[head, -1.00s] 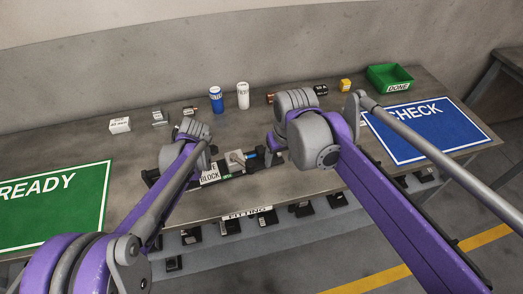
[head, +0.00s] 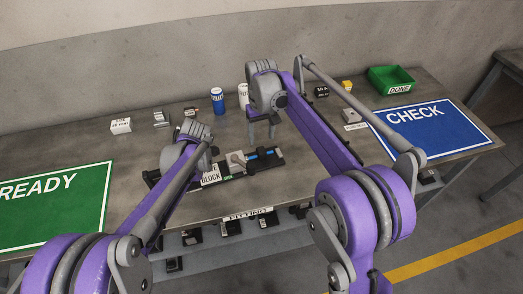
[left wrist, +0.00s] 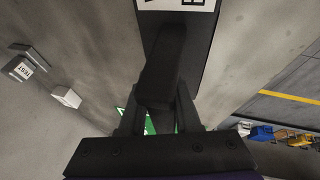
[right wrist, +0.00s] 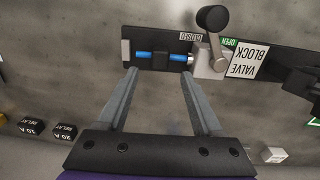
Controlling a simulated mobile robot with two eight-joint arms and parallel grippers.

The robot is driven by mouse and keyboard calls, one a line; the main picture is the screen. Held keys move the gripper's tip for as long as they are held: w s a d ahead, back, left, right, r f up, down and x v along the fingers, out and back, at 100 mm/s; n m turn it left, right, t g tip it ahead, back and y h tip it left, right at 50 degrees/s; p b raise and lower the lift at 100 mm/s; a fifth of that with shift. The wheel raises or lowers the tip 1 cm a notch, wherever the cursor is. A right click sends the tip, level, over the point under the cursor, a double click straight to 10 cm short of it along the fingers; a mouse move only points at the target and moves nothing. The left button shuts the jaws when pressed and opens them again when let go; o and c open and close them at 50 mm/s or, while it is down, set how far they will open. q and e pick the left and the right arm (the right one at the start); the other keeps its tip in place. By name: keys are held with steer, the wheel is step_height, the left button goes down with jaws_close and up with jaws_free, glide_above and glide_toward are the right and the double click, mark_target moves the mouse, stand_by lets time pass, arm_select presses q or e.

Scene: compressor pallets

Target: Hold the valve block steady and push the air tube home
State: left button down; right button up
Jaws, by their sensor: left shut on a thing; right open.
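The grey valve block (head: 237,158) sits on a black base on the bench; its "VALVE BLOCK" label (right wrist: 246,61) shows in the right wrist view. A lever with a black knob (right wrist: 212,18) rises from it beside "CLOSED" and "OPEN" tags. The blue air tube (right wrist: 146,57) lies in a black holder (right wrist: 127,52), its near-block end at a silvery fitting; seating depth is unclear. It also shows in the head view (head: 264,154). My right gripper (right wrist: 161,72) is open and empty, behind the tube holder. My left gripper (left wrist: 158,104) is shut on a black bar at the base's end.
A green READY mat (head: 55,207) lies left, a blue CHECK mat (head: 425,125) right, with a green DONE bin (head: 391,79) behind. A blue can (head: 217,100), a white can (head: 243,96) and small boxes line the back. Parts hang under the front edge by a FITTING label (head: 250,214).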

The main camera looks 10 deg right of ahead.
mark_target(261, 150)
step_height(261, 150, down, 8)
stand_by(0.5)
jaws_close()
stand_by(1.2)
